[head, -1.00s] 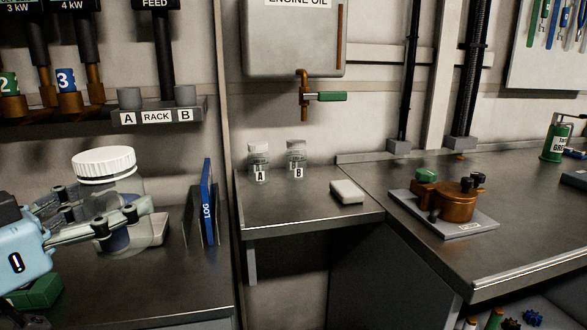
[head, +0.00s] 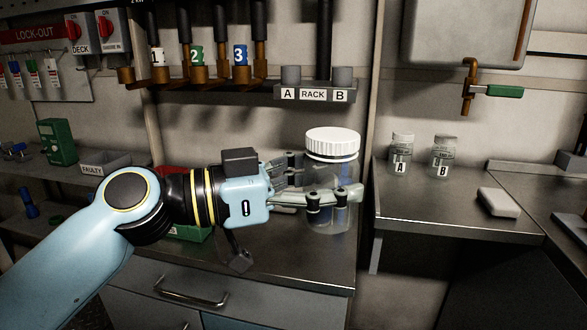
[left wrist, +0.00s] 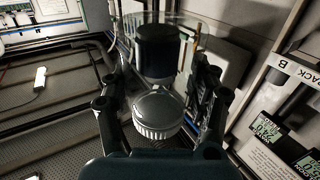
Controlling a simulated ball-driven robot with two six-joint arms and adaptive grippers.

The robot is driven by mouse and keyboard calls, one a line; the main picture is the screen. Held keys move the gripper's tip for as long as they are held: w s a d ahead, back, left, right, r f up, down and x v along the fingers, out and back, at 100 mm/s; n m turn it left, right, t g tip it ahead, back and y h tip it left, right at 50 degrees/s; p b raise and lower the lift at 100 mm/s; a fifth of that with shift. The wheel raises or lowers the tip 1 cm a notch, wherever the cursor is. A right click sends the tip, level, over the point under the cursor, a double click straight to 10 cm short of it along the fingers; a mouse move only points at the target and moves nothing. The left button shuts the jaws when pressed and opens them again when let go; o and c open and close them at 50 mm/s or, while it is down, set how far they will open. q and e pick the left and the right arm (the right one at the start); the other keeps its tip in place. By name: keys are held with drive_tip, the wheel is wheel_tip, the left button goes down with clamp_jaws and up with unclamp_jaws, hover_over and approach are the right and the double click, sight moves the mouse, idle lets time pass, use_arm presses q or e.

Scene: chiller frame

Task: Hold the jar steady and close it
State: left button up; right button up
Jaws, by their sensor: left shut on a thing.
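A clear jar (head: 328,218) is upright over the left bench in the head view. A white ribbed lid (head: 332,142) sits on its top; I cannot tell whether it is screwed tight. My left gripper (head: 350,194) is shut on the jar's body from the left, below the lid. The fingers hide part of the glass. I cannot tell whether the jar's base touches the bench. The left wrist view shows the lid (left wrist: 157,115) between the fingers, with a dark shape (left wrist: 158,52) in the glass beyond it. My right gripper is not in view.
A rack (head: 315,92) marked A and B hangs on the wall behind the jar. Small jars A (head: 401,155) and B (head: 444,158) and a white block (head: 498,203) stand on the bench to the right. A grey faulty bin (head: 108,165) is at left.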

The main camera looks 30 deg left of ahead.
use_arm(q)
drive_tip(key=w+d+f+m+g+h, duration=0.1)
drive_tip(key=d+m+g+h, duration=0.2)
drive_tip(key=d+g, duration=0.3)
drive_tip(key=d+m, duration=0.1)
drive_tip(key=d, duration=0.1)
drive_tip(key=shift+d+m+h, duration=0.3)
drive_tip(key=shift+d+h, duration=0.1)
drive_tip(key=shift+w+f, duration=0.1)
clamp_jaws()
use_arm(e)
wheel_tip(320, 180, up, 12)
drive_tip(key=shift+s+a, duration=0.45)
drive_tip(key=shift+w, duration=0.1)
